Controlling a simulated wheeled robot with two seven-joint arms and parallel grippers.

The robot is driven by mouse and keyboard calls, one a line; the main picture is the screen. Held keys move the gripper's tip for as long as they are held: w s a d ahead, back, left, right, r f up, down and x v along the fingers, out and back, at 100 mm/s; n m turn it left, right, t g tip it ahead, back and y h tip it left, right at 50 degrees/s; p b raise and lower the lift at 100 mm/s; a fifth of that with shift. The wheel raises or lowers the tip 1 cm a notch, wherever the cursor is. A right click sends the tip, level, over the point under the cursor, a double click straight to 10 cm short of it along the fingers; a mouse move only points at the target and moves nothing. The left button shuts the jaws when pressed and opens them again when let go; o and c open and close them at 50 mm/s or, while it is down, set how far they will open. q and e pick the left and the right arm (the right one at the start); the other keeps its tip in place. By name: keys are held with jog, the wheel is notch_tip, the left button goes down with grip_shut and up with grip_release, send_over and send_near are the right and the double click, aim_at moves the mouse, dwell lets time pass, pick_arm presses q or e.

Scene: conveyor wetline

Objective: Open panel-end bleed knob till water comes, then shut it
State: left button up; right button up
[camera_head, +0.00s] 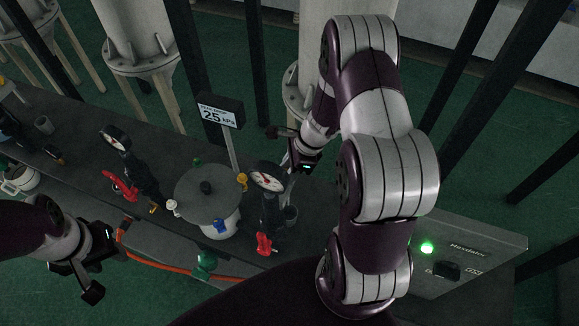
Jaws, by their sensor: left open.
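No bleed knob is labelled, so I cannot tell which part it is. Nearest the control panel stands a dark unit with a round white gauge (269,177) and a red handle (264,244) low on its front. A second gauge unit (115,138) with a red handle (122,187) stands further left. My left gripper (76,280) is open and empty at the lower left, off the bench's front edge. My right gripper (284,150) is behind the nearer gauge, close to it; its jaws are partly hidden and their opening is unclear. No water shows.
A round lidded pot (207,190) with coloured knobs stands between the gauge units. A display reading 25 kPa (220,112) rises behind it. A control panel (490,246) with a lit green lamp is at the right. An orange hose (165,265) runs along the front.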

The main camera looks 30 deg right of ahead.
jog(key=n+g, duration=0.1)
jog(key=n, duration=0.3)
jog(key=shift+w+n+g, duration=0.15)
jog(key=shift+n+g, duration=0.15)
jog(key=shift+g, duration=0.1)
jog(key=shift+w+a+n+g, duration=0.1)
jog(key=shift+n+g, duration=0.8)
jog(key=shift+n, duration=1.4)
jog(key=o, duration=1)
jog(key=shift+o, duration=0.2)
